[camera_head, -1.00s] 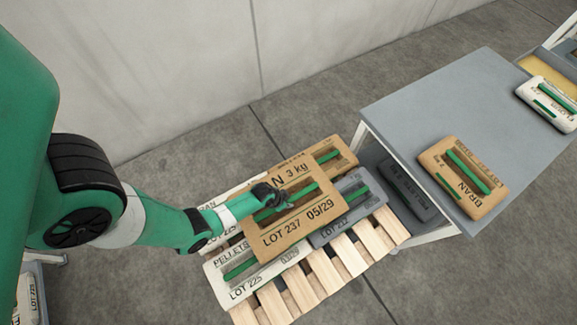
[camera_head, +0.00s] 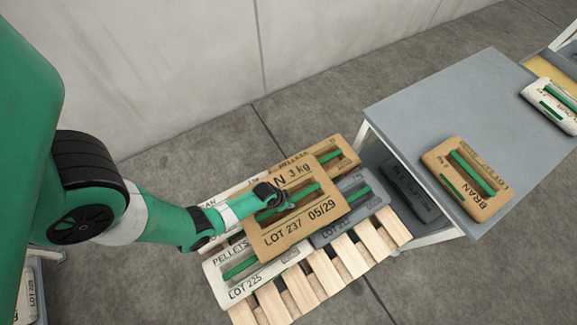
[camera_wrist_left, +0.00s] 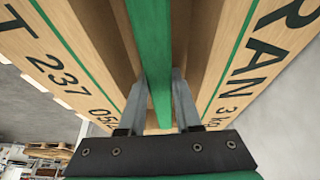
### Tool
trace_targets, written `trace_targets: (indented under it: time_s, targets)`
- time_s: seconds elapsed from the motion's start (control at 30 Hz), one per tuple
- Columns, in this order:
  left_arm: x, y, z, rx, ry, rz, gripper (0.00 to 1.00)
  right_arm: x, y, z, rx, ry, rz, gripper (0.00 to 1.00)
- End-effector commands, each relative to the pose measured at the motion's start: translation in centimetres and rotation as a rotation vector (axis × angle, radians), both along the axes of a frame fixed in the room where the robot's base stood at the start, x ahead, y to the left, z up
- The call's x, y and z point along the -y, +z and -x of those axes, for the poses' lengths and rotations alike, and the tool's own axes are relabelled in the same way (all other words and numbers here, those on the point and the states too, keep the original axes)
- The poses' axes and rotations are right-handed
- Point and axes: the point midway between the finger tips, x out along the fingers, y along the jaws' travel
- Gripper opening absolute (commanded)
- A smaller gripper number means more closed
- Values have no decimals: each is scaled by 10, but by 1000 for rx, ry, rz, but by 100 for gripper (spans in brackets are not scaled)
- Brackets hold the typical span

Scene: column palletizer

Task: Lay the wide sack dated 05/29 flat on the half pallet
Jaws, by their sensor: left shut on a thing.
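The wide tan sack dated 05/29 (camera_head: 298,224), marked LOT 237 and 3 kg, is in my left gripper (camera_head: 272,200). The gripper is shut on the green strip along its middle. In the left wrist view the sack (camera_wrist_left: 240,60) fills the upper picture, with the jaws (camera_wrist_left: 155,100) at the green strip. The half pallet (camera_head: 340,262) is below, with its front slats bare. The held sack overlaps the sacks on the pallet in the head view; the gap beneath it cannot be judged. My right gripper is not in view.
On the pallet lie a white PELLETS sack (camera_head: 240,285), a grey sack (camera_head: 350,218) and a tan sack (camera_head: 340,152) behind. A grey table (camera_head: 430,105) at right bears a tan BRAN sack (camera_head: 485,205) and a white sack (camera_head: 548,105). A dark sack (camera_head: 410,190) lies beside the pallet.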

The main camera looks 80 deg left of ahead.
Motion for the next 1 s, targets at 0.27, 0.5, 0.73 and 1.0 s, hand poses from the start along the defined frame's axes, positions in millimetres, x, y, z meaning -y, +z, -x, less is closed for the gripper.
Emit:
trace_targets:
  time_s: [0.27,0.5,0.73,1.0]
  targets:
    - [0,1,0,1,0,0,62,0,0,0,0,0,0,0]
    - [0,4,0,1,0,0,62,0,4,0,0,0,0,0]
    - [3,45,10,1,1,-1,62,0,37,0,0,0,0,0]
    - [10,105,35,1,1,0,62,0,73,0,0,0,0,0]
